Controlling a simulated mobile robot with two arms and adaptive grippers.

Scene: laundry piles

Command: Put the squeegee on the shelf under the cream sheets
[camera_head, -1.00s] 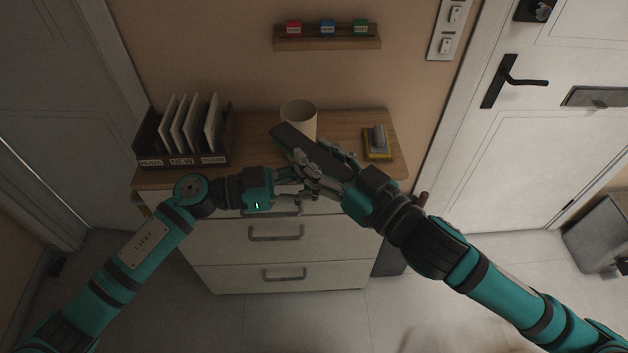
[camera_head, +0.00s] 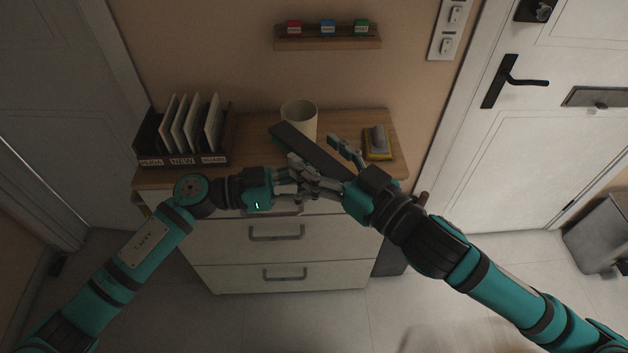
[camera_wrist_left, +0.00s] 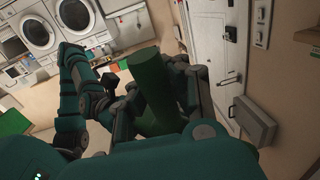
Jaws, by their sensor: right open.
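The squeegee shows as a long dark bar (camera_head: 305,147) slanting across the dresser front edge, with a little green under its far end. In the left wrist view a thick green handle (camera_wrist_left: 160,95) stands between my left gripper's fingers. My left gripper (camera_head: 300,182) is shut on it, its fingers partly hidden among those of the other hand. My right gripper (camera_head: 314,150) is open, with one finger on each side of the dark bar. No cream sheets are recognisable in these views.
The dresser top (camera_head: 255,125) carries a file holder (camera_head: 152,150), a cream cup (camera_head: 299,115) and a yellow-grey brush-like item (camera_head: 377,142). A small wall shelf (camera_head: 327,43) holds red, blue and green tags. Doors stand at both sides, a bin (camera_head: 597,235) at right.

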